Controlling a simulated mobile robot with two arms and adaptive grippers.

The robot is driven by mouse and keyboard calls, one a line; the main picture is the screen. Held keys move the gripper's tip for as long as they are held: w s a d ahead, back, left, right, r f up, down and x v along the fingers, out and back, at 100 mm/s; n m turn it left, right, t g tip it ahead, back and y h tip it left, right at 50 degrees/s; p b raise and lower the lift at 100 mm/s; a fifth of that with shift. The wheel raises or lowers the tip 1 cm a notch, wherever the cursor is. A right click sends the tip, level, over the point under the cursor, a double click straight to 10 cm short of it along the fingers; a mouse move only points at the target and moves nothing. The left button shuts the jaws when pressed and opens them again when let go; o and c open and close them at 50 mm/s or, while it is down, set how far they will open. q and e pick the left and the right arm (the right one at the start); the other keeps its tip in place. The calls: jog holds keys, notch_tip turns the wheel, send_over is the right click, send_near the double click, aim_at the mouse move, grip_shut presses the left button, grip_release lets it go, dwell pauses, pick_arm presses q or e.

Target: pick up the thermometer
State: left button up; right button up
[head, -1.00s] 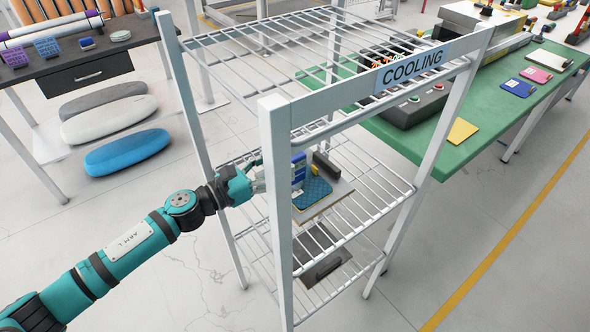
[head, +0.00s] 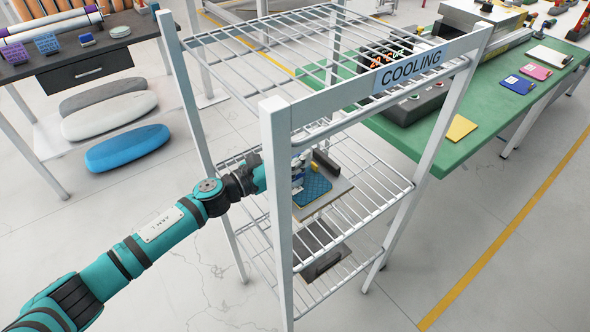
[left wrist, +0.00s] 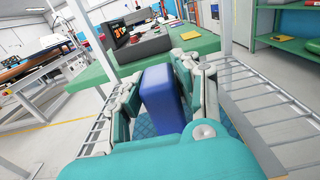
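The thermometer, which I take to be the upright blue body (left wrist: 160,98), stands between the fingers of my left gripper (left wrist: 163,88) in the left wrist view. In the head view my left gripper (head: 300,162) reaches into the cooling rack at the middle shelf. It covers most of the thermometer (head: 298,183) there. The thermometer is over a blue textured pad (head: 315,187) on a light board (head: 338,190). Whether its base touches the pad is hidden. My right gripper is out of view.
The white wire rack has a COOLING sign (head: 410,68), and its front post (head: 277,200) stands close to my left gripper. A green table (head: 425,140) is behind. Floor at right is clear.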

pick_arm(q)
grip_shut()
jog(key=shift+r, duration=0.1)
